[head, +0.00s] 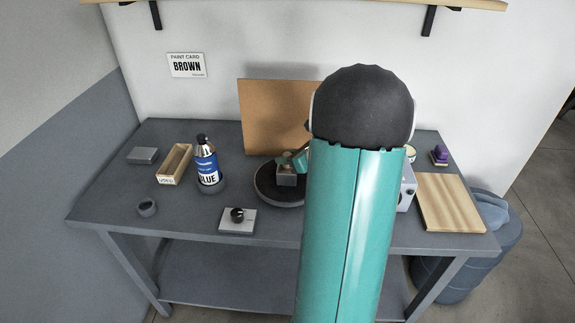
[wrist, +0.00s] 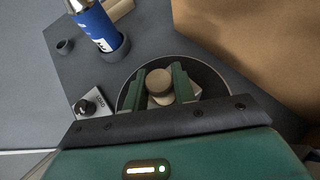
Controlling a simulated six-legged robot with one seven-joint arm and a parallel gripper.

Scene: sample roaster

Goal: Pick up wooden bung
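The wooden bung (wrist: 158,82) is a small tan, round-topped piece in the wrist view, above the dark round disc. My gripper (wrist: 160,90) has its two green fingers on either side of the bung. The sides of the bung are very close to both fingers, and I cannot tell whether they touch it. In the head view, my gripper (head: 294,160) is low over a small grey block (head: 287,180) on the dark turntable (head: 266,190). My own arm hides the right part of the turntable there.
A blue-labelled bottle (head: 207,165) stands in a dark ring left of the turntable. A small plate with a black knob (head: 237,215) lies in front. A wooden tray (head: 174,164) is farther left. A brown board (head: 270,112) stands behind. A wooden board (head: 450,203) lies at right.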

